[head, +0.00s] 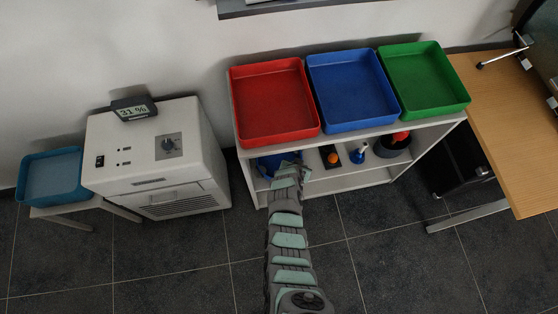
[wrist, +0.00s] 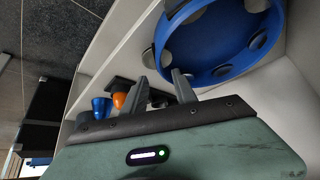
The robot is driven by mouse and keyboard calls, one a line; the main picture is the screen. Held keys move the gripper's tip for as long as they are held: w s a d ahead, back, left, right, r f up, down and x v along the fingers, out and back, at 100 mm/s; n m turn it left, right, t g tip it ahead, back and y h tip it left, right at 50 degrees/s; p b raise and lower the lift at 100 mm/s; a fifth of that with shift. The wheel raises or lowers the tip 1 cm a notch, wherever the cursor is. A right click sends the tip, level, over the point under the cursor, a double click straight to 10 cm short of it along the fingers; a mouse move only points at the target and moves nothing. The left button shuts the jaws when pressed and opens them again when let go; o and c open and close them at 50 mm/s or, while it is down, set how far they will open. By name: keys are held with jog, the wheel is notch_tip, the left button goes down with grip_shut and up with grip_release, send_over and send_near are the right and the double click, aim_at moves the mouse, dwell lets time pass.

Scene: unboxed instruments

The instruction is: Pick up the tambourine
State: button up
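The tambourine is a blue round frame with grey jingles. In the head view the tambourine (head: 266,166) lies on the shelf at the left end, partly hidden by my gripper (head: 290,162). In the wrist view the tambourine (wrist: 222,35) fills the upper right, cut off by the top edge. My gripper (wrist: 157,75) is open, with its two fingers apart and nothing seen between them. The fingertips point towards the tambourine's near rim; I cannot tell whether they touch it.
An orange-topped item (head: 332,158), a blue item (head: 357,155) and a dark bowl with something red (head: 400,138) share the shelf. Red (head: 270,100), blue (head: 350,90) and green (head: 420,80) trays sit above. A white machine (head: 158,150) stands left, a wooden table (head: 510,130) right.

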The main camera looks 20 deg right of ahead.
jog(key=b+x, duration=0.2)
jog(key=x, duration=0.1)
jog(key=b+x, duration=0.1)
jog(key=x, duration=0.1)
jog(key=shift+s+a+f+b, duration=0.25)
jog(key=shift+a+f+b, duration=0.05)
jog(key=shift+b, duration=0.1)
jog(key=shift+w+d+f+b, duration=0.2)
jog(key=shift+w+f+b, duration=0.05)
jog(key=shift+f+b, duration=0.05)
grip_shut()
dwell(1.0)
